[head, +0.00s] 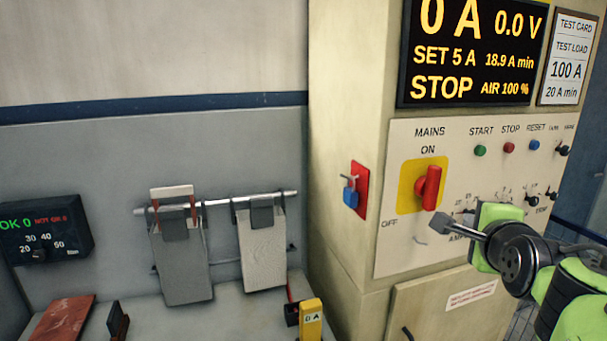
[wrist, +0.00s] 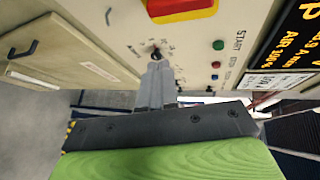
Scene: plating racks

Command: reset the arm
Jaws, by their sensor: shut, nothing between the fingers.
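My gripper (head: 448,223) is at the right of the head view, in front of the rectifier's control panel (head: 395,255). Its fingers are shut with nothing between them and point left, below the red MAINS switch (head: 428,188). In the wrist view, my gripper (wrist: 158,70) is seen with its two grey fingers together, their tips close to a small black knob (wrist: 156,52) on the panel. I cannot tell whether they touch it. The MAINS switch handle points up towards ON.
The cabinet carries a display (head: 470,55) reading 0 A, 0.0 V and STOP. A blue padlock (head: 351,193) hangs on its side. To the left, two grey plates (head: 264,255) hang from a rail (head: 222,201). A yellow meter (head: 311,318) stands on the bench below.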

